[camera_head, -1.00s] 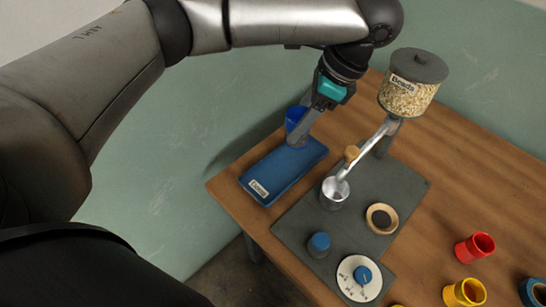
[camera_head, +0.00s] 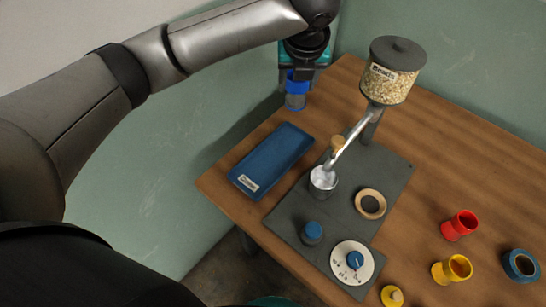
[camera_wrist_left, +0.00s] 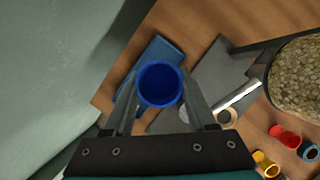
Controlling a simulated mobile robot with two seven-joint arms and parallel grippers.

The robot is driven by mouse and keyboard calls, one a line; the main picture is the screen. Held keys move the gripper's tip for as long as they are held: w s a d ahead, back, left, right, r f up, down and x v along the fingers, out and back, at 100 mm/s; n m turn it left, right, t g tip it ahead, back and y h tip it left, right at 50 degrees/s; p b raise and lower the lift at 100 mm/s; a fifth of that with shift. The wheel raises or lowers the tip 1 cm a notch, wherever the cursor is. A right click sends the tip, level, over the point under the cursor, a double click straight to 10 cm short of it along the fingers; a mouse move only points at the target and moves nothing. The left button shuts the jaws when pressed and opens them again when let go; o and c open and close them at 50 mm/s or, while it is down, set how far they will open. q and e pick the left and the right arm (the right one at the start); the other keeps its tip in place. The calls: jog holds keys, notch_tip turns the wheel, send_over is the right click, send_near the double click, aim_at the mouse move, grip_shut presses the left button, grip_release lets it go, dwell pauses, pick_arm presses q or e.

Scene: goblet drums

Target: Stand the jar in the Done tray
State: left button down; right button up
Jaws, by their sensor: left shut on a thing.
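The blue jar (camera_head: 295,102), an open-topped goblet shape, is between the fingers of my left gripper (camera_head: 296,89), which is shut on it. It is held in the air beyond the far end of the blue tray in the head view. In the left wrist view I look into the open mouth of the jar (camera_wrist_left: 160,84), with a finger on each side. The flat blue Done tray (camera_head: 272,160) lies empty at the table's left edge, its white label at the near end; part of it (camera_wrist_left: 158,51) shows behind the jar. My right gripper is not in view.
A grey board (camera_head: 290,215) beside the tray carries a metal cup (camera_head: 323,182), wooden ring (camera_head: 370,204), blue knob (camera_head: 312,232) and white dial (camera_head: 345,270). A bead hopper (camera_head: 391,75) with chute rises behind.

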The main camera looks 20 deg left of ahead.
pick_arm(q)
jog(key=f+m+b, duration=0.1)
jog(key=f, duration=0.5)
jog(key=w+a+f+m+h+b, duration=0.1)
jog(key=f+m, duration=0.1)
jog(key=f, duration=0.4)
jog(key=w+a+f+m+b, duration=0.1)
jog(key=f+b, duration=0.1)
jog(key=f, duration=0.5)
jog(key=shift+w+m+h, duration=0.25)
jog(key=shift+m+h, duration=0.05)
jog(key=shift+h, duration=0.1)
jog(key=shift+f, duration=0.15)
jog(key=shift+c, duration=1)
grip_release()
jog(key=p+v, duration=0.3)
jog(key=v, duration=0.9)
jog(key=shift+s, duration=0.2)
